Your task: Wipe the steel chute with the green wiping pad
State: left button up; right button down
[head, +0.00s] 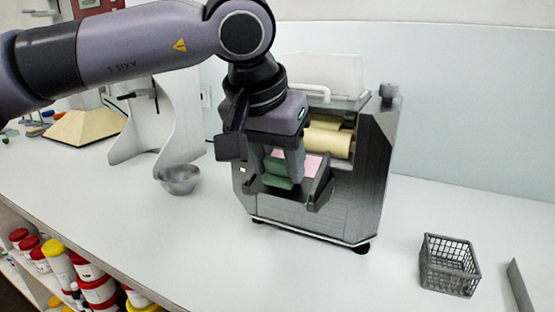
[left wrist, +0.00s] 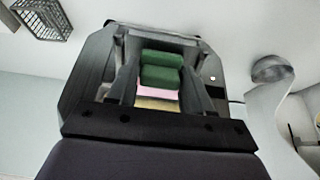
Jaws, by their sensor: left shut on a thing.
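The mill (head: 350,190) stands on the white counter, with a steel chute (head: 320,188) at its front below cream-coloured rollers (head: 330,142). My left gripper (head: 281,172) points down over the chute and is shut on the green wiping pad (head: 278,180). In the left wrist view the green pad (left wrist: 160,77) sits between the fingers. A pink patch (head: 309,164) shows on the chute just behind the pad, and it also shows in the left wrist view (left wrist: 157,94). The fingers hide part of the chute; I cannot tell whether the pad touches it. My right gripper is out of view.
A metal bowl (head: 180,180) stands left of the mill. A grey wire basket (head: 449,265) is at the right, with a grey object (head: 519,287) at the right edge. The counter in front of the mill is clear. Several coloured jars (head: 98,288) sit on a shelf below.

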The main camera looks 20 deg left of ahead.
pick_arm(q)
jog(key=shift+f, duration=0.1)
jog(key=shift+w+f, duration=0.25)
jog(key=shift+f, duration=0.15)
jog(key=shift+r, duration=0.1)
